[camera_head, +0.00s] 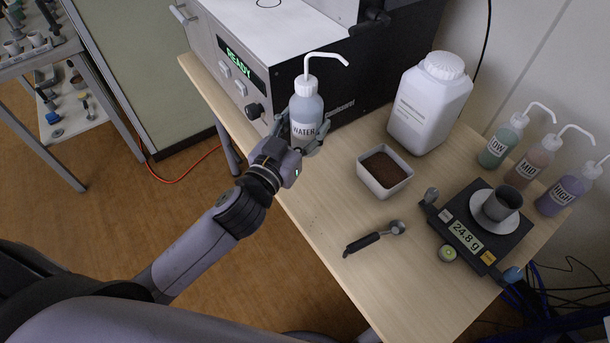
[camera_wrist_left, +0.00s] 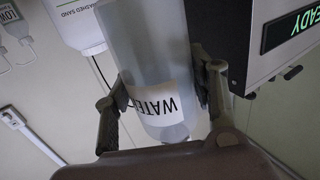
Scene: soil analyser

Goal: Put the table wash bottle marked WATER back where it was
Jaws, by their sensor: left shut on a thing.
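The wash bottle marked WATER (camera_head: 306,108) is upright, with a white cap and bent spout, near the front of the analyser at the table's left part. My left gripper (camera_head: 301,138) is shut on its lower body, below and around the label. In the left wrist view the bottle (camera_wrist_left: 150,50) stands between the two fingers of the left gripper (camera_wrist_left: 162,98), its label upside down. I cannot tell whether the bottle's base touches the table. My right gripper is not in view.
The analyser (camera_head: 240,75) with a READY display is close behind the bottle. A white jug (camera_head: 428,105), a soil dish (camera_head: 384,172), a scoop (camera_head: 376,236), a scale (camera_head: 470,232) and LOW (camera_head: 500,146), MID (camera_head: 530,165) and HIGH (camera_head: 566,192) bottles stand to the right. The table front (camera_head: 340,285) is clear.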

